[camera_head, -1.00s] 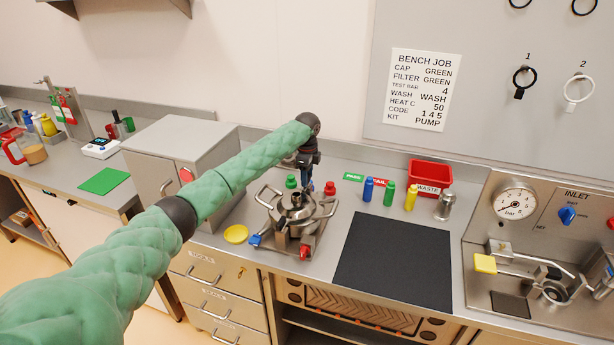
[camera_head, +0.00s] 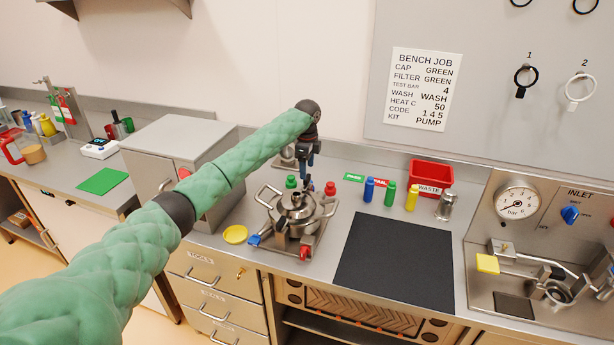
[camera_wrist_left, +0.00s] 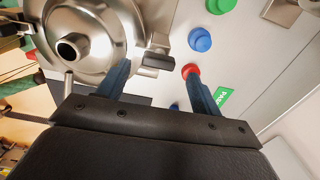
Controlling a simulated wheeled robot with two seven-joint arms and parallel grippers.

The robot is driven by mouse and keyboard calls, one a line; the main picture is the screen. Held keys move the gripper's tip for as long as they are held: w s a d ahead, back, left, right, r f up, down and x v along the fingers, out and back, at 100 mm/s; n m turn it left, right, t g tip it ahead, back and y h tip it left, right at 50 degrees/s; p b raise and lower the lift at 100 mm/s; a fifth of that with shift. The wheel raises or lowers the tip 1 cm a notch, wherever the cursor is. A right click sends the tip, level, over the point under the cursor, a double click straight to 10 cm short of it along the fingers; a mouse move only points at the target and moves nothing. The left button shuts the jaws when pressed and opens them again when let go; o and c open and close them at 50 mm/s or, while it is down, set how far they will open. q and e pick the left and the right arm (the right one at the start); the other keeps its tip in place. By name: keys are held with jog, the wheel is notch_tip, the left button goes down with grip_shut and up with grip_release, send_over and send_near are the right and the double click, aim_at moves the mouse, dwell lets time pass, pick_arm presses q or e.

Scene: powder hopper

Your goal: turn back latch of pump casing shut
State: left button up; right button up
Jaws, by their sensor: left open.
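The pump casing (camera_head: 297,207) is a round steel body with a domed lid and side handles on a steel base, standing on the bench. The left wrist view shows its lid (camera_wrist_left: 85,35) from above. A short metal latch with a dark grip (camera_wrist_left: 158,61) sits at the casing's edge, between my fingertips in that picture; contact cannot be told. My left gripper (camera_head: 309,182) is over the casing's back side, fingers pointing down. Its blue fingers (camera_wrist_left: 159,68) are apart with nothing visibly held. The latch is hard to make out in the head view. My right gripper is out of view.
A red knob (camera_wrist_left: 190,71) is close to one fingertip, with a blue knob (camera_wrist_left: 200,40) beyond. A grey cabinet (camera_head: 180,150) stands left of the casing. Colored bottles (camera_head: 389,194) and a dark mat (camera_head: 395,262) are to the right. The mat is clear.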

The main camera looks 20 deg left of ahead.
pick_arm(q)
jog(key=shift+r+b, duration=0.6)
jog(key=shift+r, duration=1.45)
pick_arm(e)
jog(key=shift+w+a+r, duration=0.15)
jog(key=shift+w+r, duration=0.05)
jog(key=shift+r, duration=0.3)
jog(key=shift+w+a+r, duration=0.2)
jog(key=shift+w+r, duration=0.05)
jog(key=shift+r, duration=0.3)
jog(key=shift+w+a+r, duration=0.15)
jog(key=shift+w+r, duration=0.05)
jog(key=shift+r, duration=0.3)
